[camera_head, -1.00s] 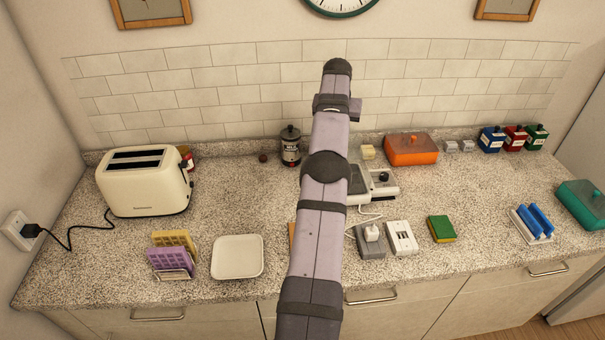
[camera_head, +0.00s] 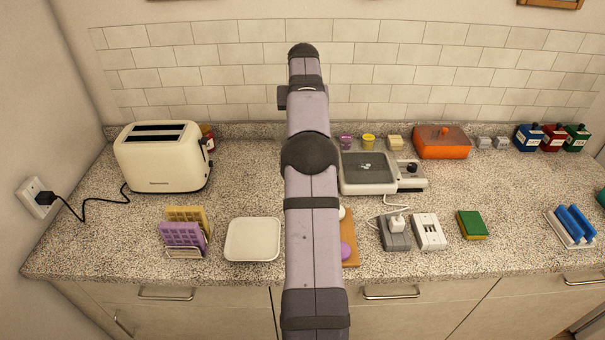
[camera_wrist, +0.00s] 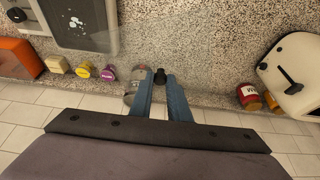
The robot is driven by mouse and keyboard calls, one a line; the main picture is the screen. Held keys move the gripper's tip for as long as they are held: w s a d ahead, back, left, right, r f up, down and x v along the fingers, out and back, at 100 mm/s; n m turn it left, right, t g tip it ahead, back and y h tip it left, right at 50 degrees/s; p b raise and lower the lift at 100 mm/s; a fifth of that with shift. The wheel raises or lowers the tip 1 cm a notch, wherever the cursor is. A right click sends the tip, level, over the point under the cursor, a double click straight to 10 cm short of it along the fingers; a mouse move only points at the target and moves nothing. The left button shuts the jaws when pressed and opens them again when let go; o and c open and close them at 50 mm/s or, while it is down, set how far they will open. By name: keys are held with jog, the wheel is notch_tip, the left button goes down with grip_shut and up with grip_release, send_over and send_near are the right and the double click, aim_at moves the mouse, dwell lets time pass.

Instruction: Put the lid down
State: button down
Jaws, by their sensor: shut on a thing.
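My gripper (camera_wrist: 160,80) shows in the wrist view, its two blue fingers close together on a small dark knob (camera_wrist: 160,75), which I take to be the lid's. Whether the lid touches anything is not clear. In the head view my arm hides the gripper, the lid and the jar.
A toaster (camera_head: 163,158) stands on the left, with a red jar (camera_wrist: 249,96) beside it. A grey appliance (camera_head: 368,172), purple pot (camera_head: 346,142), yellow pot (camera_head: 368,141) and orange box (camera_head: 442,143) are to the right. A white tray (camera_head: 253,240) lies in front. Counter between toaster and arm is clear.

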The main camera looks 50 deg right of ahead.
notch_tip(320, 180, down, 16)
jog(key=p, duration=0.3)
jog(key=shift+f, duration=0.25)
jog(key=shift+f, duration=0.1)
dwell(0.3)
jog(key=shift+f, duration=0.15)
jog(key=c, duration=1.7)
grip_release()
jog(key=shift+o, duration=0.2)
jog(key=shift+r, duration=0.3)
jog(key=b+v, duration=0.4)
jog(key=v, duration=0.8)
jog(key=shift+a, duration=0.1)
